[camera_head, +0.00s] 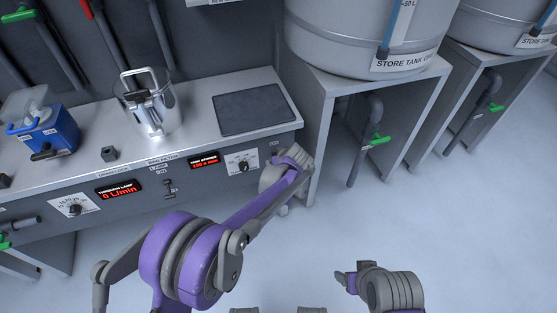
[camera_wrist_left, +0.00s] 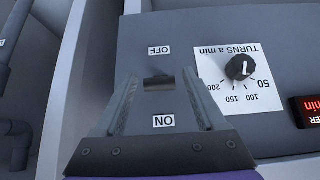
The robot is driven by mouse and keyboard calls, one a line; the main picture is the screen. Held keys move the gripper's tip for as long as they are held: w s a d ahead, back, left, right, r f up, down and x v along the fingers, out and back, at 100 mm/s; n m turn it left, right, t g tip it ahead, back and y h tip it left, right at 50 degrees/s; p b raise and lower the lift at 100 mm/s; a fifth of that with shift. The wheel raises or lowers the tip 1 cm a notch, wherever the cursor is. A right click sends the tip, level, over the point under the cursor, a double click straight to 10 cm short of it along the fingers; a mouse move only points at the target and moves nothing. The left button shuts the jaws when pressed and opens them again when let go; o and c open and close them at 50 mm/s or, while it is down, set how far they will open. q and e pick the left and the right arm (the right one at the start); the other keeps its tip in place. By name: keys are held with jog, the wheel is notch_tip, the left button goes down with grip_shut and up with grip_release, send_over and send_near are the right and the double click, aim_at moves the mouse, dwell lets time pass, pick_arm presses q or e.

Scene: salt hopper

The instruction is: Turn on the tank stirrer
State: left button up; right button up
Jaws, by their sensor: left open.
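The tank stirrer section is at the right end of the bench front. Its red display (camera_head: 204,160) and white speed dial (camera_head: 243,163) show in the head view. In the left wrist view the picture is upside down: the turns-a-minute dial (camera_wrist_left: 239,68) lies right of a dark switch (camera_wrist_left: 158,83) between OFF and ON labels. I cannot tell which way the switch is set. My left gripper (camera_wrist_left: 158,98) is open, its fingers on either side of the switch in that picture; contact is unclear. In the head view the left gripper (camera_head: 300,158) hides the switch area.
A second dial (camera_head: 75,207) and a 0 L/min display (camera_head: 119,191) sit further left. A blue container (camera_head: 45,133), a metal jug (camera_head: 158,110) and a dark mat (camera_head: 252,110) are on the bench. Storage tanks (camera_head: 350,30) stand right. The floor in front is clear.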

pick_arm(q)
jog(key=p+v, duration=0.2)
jog(key=v, duration=0.8)
jog(key=shift+s+r, duration=0.2)
jog(key=shift+r, duration=0.1)
jog(key=shift+d, duration=0.1)
